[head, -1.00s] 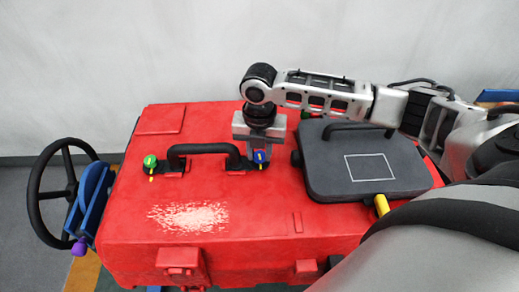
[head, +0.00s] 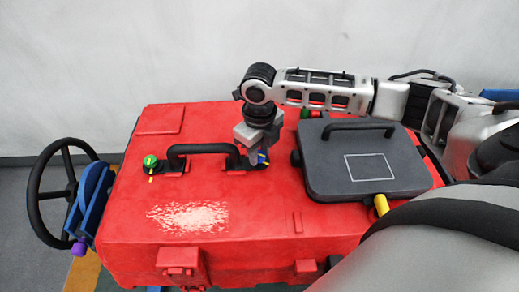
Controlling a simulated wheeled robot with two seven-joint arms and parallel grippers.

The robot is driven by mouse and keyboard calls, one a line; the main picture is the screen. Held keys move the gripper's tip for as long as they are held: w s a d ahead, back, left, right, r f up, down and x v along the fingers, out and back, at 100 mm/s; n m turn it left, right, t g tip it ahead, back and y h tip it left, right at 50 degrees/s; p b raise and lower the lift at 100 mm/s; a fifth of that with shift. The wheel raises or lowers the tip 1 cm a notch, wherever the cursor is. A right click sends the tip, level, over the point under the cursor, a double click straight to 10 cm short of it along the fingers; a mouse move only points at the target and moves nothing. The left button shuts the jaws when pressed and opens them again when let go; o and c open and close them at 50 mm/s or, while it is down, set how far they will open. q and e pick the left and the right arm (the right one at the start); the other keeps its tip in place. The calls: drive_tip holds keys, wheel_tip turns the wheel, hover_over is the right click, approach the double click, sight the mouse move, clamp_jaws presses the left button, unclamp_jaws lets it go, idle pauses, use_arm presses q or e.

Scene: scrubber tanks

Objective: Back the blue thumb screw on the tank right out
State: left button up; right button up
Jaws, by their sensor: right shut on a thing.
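The blue thumb screw (head: 263,158) is on the red tank (head: 250,225), at the right end of a black handle (head: 205,150). It is partly hidden by my right gripper (head: 260,159), which points down over it from behind. The right gripper is shut on the blue thumb screw, and its body is turned at an angle. A green thumb screw (head: 150,162) with a yellow mark is at the handle's left end. My left gripper does not show.
A dark grey lid (head: 400,185) with its own handle stands close right of the screw. A black steering wheel (head: 40,195) is at the left. The tank top in front is clear, with a pale scuffed patch (head: 188,217).

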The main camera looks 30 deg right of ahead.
drive_tip(key=shift+s+f+n, duration=0.1)
drive_tip(key=shift+f+n, duration=0.05)
drive_tip(key=shift+n, duration=0.95)
drive_tip(key=shift+s+f+n, duration=0.1)
drive_tip(key=shift+n, duration=1)
drive_tip(key=o, duration=1)
drive_tip(key=shift+w, duration=0.1)
drive_tip(key=shift+w+r, duration=0.1)
drive_tip(key=shift+r, duration=0.35)
wheel_tip(320, 180, up, 15)
drive_tip(key=shift+r+b, duration=0.1)
drive_tip(key=shift+b, duration=0.2)
